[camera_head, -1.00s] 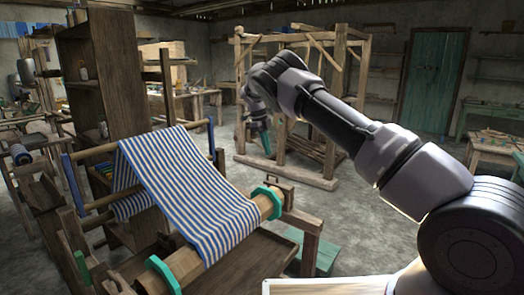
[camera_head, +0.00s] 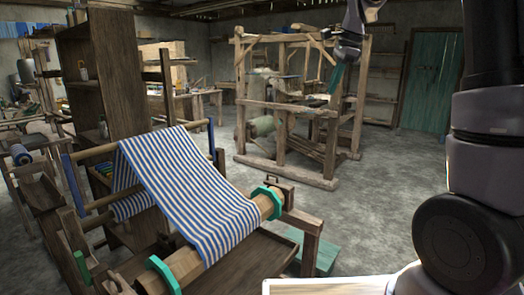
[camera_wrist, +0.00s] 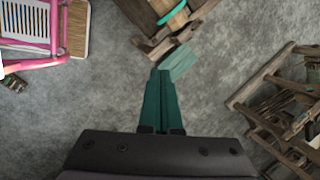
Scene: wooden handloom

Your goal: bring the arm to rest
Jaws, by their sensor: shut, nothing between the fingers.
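My gripper (camera_head: 334,92) hangs high up at the upper right of the head view, its teal fingers pointing down. In the wrist view the two teal fingers of my gripper (camera_wrist: 160,72) lie together with nothing between them. The gripper is apart from the loom and touches nothing. My arm stands raised along the right side of the head view, its upper part cut off by the frame.
A handloom with striped blue and white cloth (camera_head: 180,185) and a roller with teal rings (camera_head: 163,275) stands front left. A large wooden loom frame (camera_head: 240,100) stands behind. A teal board (camera_head: 315,255) lies on the floor. Open grey floor (camera_head: 375,215) is at centre right.

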